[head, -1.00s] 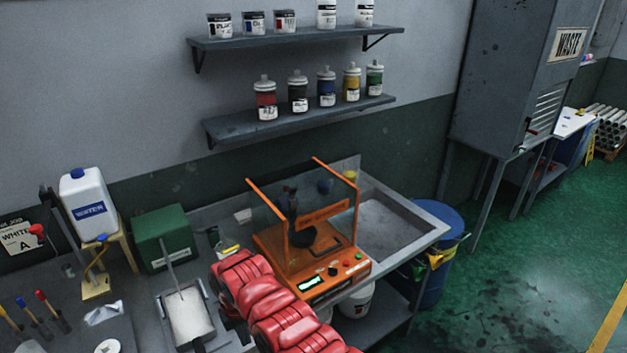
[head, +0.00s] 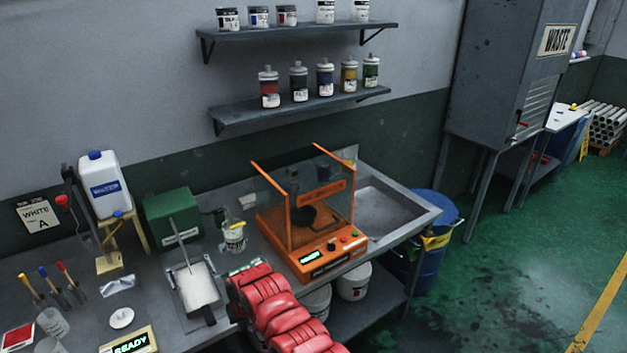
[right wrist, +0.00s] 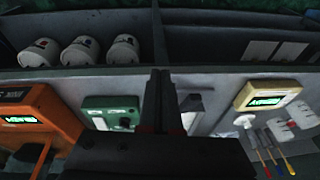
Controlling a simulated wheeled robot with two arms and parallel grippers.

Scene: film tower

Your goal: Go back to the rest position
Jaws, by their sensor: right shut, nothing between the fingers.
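My red right arm (head: 285,315) comes in at the bottom of the head view, over the front edge of the bench (head: 225,340). In the right wrist view my right gripper (right wrist: 162,85) is shut, its two dark fingers together with nothing between them. In the head view its fingertips are hard to make out beside the arm. My left gripper is not in view.
An orange machine (head: 325,253) with clear walls stands right of the arm. A blue barrel (head: 433,270) stands at the bench's right end. Green floor is free at right.

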